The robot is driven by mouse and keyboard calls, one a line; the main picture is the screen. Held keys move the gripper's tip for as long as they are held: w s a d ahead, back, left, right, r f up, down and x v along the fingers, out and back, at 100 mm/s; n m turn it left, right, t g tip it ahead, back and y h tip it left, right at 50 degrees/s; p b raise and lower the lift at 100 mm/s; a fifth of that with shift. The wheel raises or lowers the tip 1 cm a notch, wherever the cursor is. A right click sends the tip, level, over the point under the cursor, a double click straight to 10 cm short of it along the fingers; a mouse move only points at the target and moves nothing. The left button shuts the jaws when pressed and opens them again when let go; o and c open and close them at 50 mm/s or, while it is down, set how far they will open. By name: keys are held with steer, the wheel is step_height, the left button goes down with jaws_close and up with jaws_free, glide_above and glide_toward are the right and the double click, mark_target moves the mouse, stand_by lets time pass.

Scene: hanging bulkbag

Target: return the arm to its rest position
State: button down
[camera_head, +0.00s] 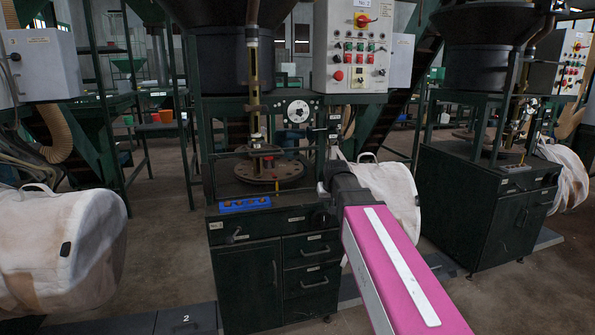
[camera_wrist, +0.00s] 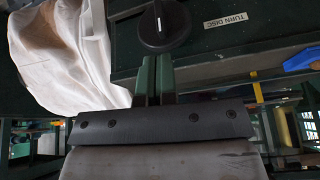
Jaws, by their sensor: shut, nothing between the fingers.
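My arm (camera_head: 405,270), with a pink panel and white stripe, reaches from the lower right toward the middle machine. My gripper (camera_head: 325,192) is at its far end, in front of the machine's cabinet, small and dark in the head view. In the wrist view the two green-looking fingers of my gripper (camera_wrist: 155,82) stand close together, shut and empty. A round black knob (camera_wrist: 165,25) is just beyond the fingertips, beside a "TURN DISC" label (camera_wrist: 226,22). I cannot tell whether the fingers touch it.
White bulk bags hang at the left (camera_head: 62,245), behind my arm (camera_head: 392,190) and at far right (camera_head: 570,175). The middle cabinet (camera_head: 245,285) carries a blue tray (camera_head: 245,204). A control box (camera_head: 352,48) is above. Open floor (camera_head: 165,235) lies left of the cabinet.

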steer(key=s+d+f+g, duration=0.2)
steer(key=s+d+f, duration=0.1)
steer(key=s+f, duration=0.7)
steer(key=s+d+f+m+g+h, duration=0.1)
steer(key=s+d+f, duration=0.3)
steer(key=s+f, duration=0.7)
step_height(320, 180, down, 3)
steer(key=shift+s+d+m+g, duration=0.2)
steer(key=shift+m+g, duration=0.1)
steer(key=shift+g, duration=0.6)
